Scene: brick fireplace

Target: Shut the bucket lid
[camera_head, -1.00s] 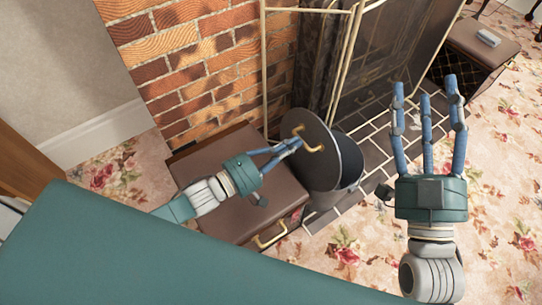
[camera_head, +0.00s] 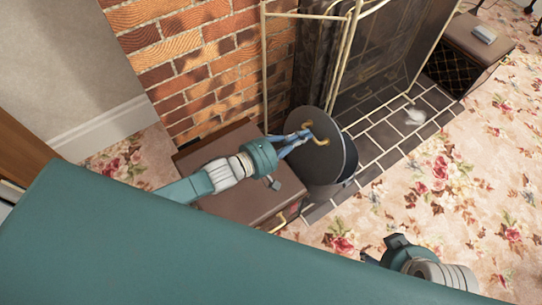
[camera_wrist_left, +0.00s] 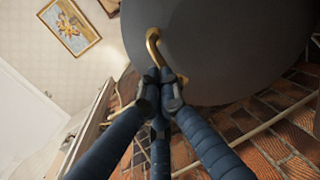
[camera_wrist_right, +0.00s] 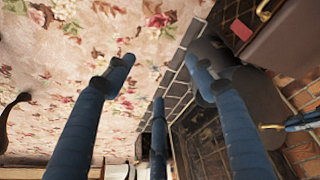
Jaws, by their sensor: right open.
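The dark bucket lid (camera_head: 318,157) stands tilted against the open side of the dark bucket (camera_head: 350,163), hiding most of it. The lid has a curved brass handle (camera_head: 321,136). My left gripper (camera_head: 304,136) has its blue fingers closed together on this handle. In the left wrist view, the fingers meet on the brass handle (camera_wrist_left: 153,46), with the lid's grey face (camera_wrist_left: 225,50) filling the upper right. My right gripper (camera_wrist_right: 160,78) is spread open and empty in the right wrist view. In the head view only its wrist and palm show at the bottom, apart from the bucket.
A brown box (camera_head: 245,200) stands beside the bucket under my left arm. A brass-framed fire screen (camera_head: 350,60) and brick wall (camera_head: 200,60) stand behind. The dark tiled hearth (camera_head: 395,125) lies right of the bucket. Floral carpet (camera_head: 460,180) is open at the right.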

